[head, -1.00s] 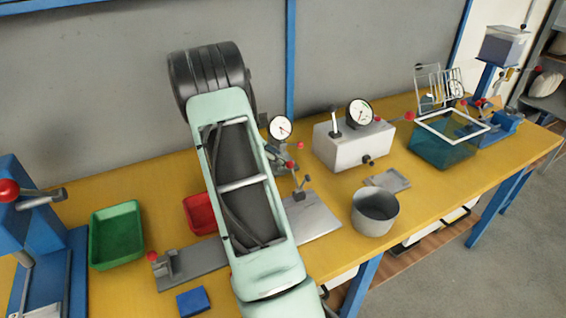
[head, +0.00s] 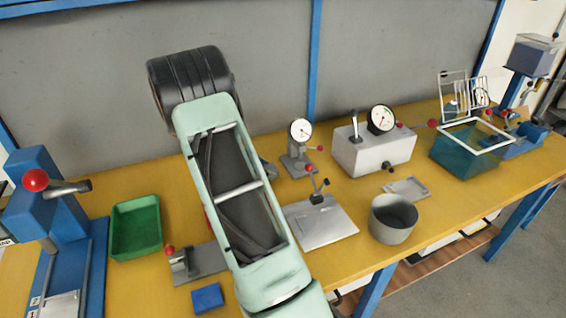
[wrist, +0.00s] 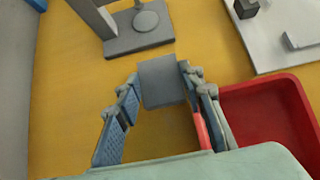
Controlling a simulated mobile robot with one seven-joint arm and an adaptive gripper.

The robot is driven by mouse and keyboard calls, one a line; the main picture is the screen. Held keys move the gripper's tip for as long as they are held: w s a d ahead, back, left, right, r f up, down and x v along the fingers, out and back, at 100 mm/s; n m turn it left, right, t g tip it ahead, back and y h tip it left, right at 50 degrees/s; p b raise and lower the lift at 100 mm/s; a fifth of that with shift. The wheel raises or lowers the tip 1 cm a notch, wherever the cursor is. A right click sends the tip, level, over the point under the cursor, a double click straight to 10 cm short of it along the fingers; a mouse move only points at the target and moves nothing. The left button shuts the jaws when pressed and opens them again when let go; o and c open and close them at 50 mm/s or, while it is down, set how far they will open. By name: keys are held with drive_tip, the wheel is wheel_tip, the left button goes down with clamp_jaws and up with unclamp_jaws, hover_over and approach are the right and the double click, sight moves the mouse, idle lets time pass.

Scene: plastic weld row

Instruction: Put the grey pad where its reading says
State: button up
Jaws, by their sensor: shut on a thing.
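The grey pad (wrist: 161,81) is a flat square held between the fingertips of my gripper (wrist: 160,79) in the wrist view. My gripper is shut on it, above the yellow bench and close to the foot of a grey gauge stand (wrist: 138,43). In the head view my arm hides the gripper and the pad. The stand's round white dial (head: 301,131) shows there, too small to read. A white box (head: 372,155) carries a second dial (head: 381,119), whose reading I cannot tell either.
A red tray (wrist: 300,98) lies right of my gripper. A green tray (head: 136,228), a blue block (head: 207,298), a grey plate (head: 325,228), a grey pot (head: 393,219) and a teal bin (head: 465,150) stand on the bench. A blue press (head: 45,205) is at the left.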

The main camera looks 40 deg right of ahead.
drive_tip(key=shift+w+a, duration=0.3)
drive_tip(key=shift+a, duration=0.7)
drive_tip(key=shift+w+a, duration=0.35)
drive_tip(key=shift+a, duration=0.7)
drive_tip(key=shift+w+a, duration=0.3)
drive_tip(key=shift+a, duration=0.7)
drive_tip(key=shift+r, duration=0.1)
